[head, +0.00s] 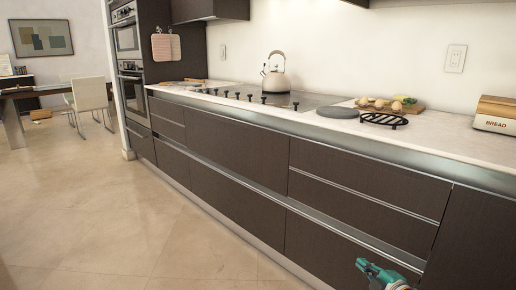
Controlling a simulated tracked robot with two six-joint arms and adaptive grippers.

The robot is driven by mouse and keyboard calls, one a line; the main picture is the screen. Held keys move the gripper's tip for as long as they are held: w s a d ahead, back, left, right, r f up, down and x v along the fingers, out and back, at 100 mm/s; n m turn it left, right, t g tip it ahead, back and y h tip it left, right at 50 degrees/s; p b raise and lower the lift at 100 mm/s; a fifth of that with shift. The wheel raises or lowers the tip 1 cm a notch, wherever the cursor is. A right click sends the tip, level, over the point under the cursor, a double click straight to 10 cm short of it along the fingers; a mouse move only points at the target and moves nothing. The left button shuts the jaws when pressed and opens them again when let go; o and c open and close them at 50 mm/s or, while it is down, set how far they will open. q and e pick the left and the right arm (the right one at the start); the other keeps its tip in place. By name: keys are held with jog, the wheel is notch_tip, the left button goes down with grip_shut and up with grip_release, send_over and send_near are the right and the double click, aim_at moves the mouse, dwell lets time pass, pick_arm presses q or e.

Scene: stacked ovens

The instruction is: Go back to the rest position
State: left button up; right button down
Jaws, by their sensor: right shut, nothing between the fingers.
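My right gripper (368,269) shows at the bottom right of the head view, in front of the dark lower drawers. It is shut with nothing held, and its teal fingers point up and to the left. It looks apart from the cabinet front, though the exact gap cannot be told. My left gripper is not in view. The stacked ovens (131,88) stand in a tall dark cabinet at the left, with their doors looking closed.
A long dark counter (240,150) runs along the right, its drawers closed. On it stand a kettle (274,72), a board with food (390,104), a black trivet (384,120) and a bread box (495,115). The tiled floor (110,220) at left is clear; a white chair (88,96) stands farther back.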

jog(key=s+a+f+m+g+y, duration=0.1)
jog(key=s+a+f+m+g, duration=0.2)
jog(key=s+a+f, duration=0.45)
jog(key=s+a+f+m+g, duration=0.35)
jog(key=a+f, duration=0.45)
jog(key=f, duration=0.4)
jog(key=s+a+f+m+g, duration=0.2)
jog(key=s+f+m+g, duration=0.15)
jog(key=s, duration=0.45)
jog(key=s+a+f+m+g, duration=0.2)
jog(key=s+m, duration=0.3)
jog(key=s, duration=0.3)
jog(key=s+a+f+m+g, duration=0.1)
jog(key=s+f+m+g, duration=0.2)
jog(key=s, duration=0.5)
notch_tip(320, 180, up, 33)
jog(key=m+p, duration=0.1)
jog(key=p, duration=3.2)
jog(key=shift+w+a+t, duration=0.2)
jog(key=shift+w+t, duration=0.1)
jog(key=shift+w, duration=0.1)
